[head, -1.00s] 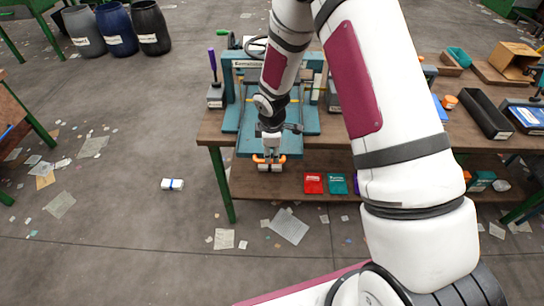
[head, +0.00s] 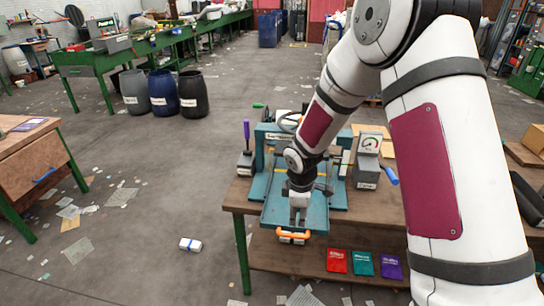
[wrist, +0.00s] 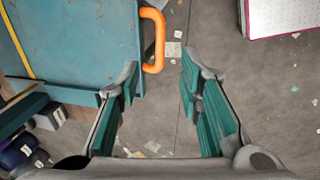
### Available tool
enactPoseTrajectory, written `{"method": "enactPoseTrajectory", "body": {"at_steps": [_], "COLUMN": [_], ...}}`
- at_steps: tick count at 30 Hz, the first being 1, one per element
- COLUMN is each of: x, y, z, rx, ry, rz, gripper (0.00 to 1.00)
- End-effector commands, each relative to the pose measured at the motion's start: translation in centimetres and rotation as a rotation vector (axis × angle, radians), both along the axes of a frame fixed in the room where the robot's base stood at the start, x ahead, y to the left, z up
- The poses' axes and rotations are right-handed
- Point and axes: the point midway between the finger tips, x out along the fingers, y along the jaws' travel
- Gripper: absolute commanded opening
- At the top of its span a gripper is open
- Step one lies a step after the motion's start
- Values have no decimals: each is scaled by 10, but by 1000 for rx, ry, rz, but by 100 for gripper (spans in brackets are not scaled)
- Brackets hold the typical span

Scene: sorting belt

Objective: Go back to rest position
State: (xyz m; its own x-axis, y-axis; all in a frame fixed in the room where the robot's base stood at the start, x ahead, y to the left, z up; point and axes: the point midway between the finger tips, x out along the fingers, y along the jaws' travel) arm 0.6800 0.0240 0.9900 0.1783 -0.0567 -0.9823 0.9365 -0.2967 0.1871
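My gripper (head: 298,205) is in front of the teal press-like machine (head: 270,208) on the wooden workbench, near its orange handle (head: 294,234). In the wrist view my gripper (wrist: 160,75) has its two teal-padded fingers spread apart with nothing between them. The orange handle (wrist: 154,40) and the teal plate (wrist: 75,45) lie beyond the fingers, to the left. My arm crosses the right part of the head view and hides some of the bench.
A gauge box (head: 366,163) stands on the bench beside the machine. Red (head: 336,261), teal and purple packets lie on the lower shelf. A small white block (head: 190,244) lies on the floor. Three barrels (head: 162,92) stand back left. Open floor lies left of the bench.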

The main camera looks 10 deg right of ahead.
Motion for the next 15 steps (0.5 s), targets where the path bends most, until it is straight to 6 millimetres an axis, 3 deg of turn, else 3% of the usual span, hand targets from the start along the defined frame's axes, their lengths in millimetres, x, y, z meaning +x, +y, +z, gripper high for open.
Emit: {"method": "enactPoseTrajectory", "body": {"at_steps": [5,11,15], "x": [-2,-21,-47], "y": [-5,-18,-27], "z": [23,100,154], "rx": [-4,1,23], "ry": [-21,-89,-139], "rz": [-46,-231,-385], "gripper": [33,33,33]}}
